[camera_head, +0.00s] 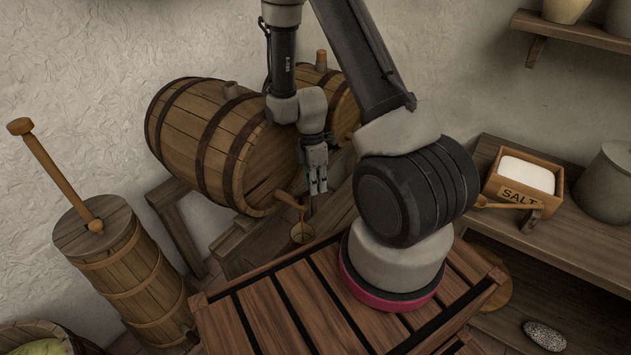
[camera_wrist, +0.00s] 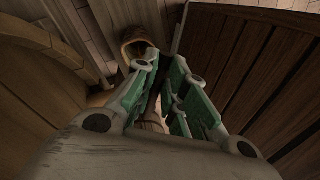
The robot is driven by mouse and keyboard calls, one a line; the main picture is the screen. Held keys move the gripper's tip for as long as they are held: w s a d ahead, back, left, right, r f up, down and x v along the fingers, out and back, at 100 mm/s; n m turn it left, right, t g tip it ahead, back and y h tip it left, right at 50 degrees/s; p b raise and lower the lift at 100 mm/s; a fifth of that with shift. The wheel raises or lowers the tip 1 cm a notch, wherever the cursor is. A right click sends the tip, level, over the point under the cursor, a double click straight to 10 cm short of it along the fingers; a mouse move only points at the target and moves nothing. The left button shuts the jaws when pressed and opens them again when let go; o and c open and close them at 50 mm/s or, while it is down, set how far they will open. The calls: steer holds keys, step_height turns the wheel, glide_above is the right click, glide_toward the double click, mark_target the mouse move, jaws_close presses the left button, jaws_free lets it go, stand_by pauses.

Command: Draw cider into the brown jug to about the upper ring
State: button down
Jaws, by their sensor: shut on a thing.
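The brown jug (camera_head: 302,237) stands below the tap of the front barrel. Its round mouth faces up, and it also shows in the wrist view (camera_wrist: 137,42). The wooden tap (camera_head: 287,199) sticks out of the barrel's lower front. A thin amber streak runs from its end down toward the jug's mouth. My gripper (camera_head: 317,188) is beside the tap and above the jug. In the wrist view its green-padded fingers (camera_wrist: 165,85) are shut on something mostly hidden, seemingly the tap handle. I cannot make out the upper ring or the liquid level.
The front barrel (camera_head: 205,135) lies on a wooden stand (camera_head: 178,195), with another barrel behind it. A wooden churn (camera_head: 130,270) stands at left. A slatted wooden surface (camera_head: 290,310) is in front. A salt box (camera_head: 522,180) sits on the right bench.

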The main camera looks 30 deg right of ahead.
steer(key=shift+s+a+m+y, duration=0.15)
steer(key=shift+s+m, duration=0.15)
steer(key=shift+m, duration=0.45)
steer(key=shift+s+d+m+y, duration=0.15)
steer(key=shift+s+m, duration=0.1)
steer(key=shift+m, duration=0.5)
steer(key=shift+a, duration=0.1)
steer(key=c, duration=1.5)
jaws_free()
steer(key=shift+s, duration=0.1)
steer(key=v, duration=1.2)
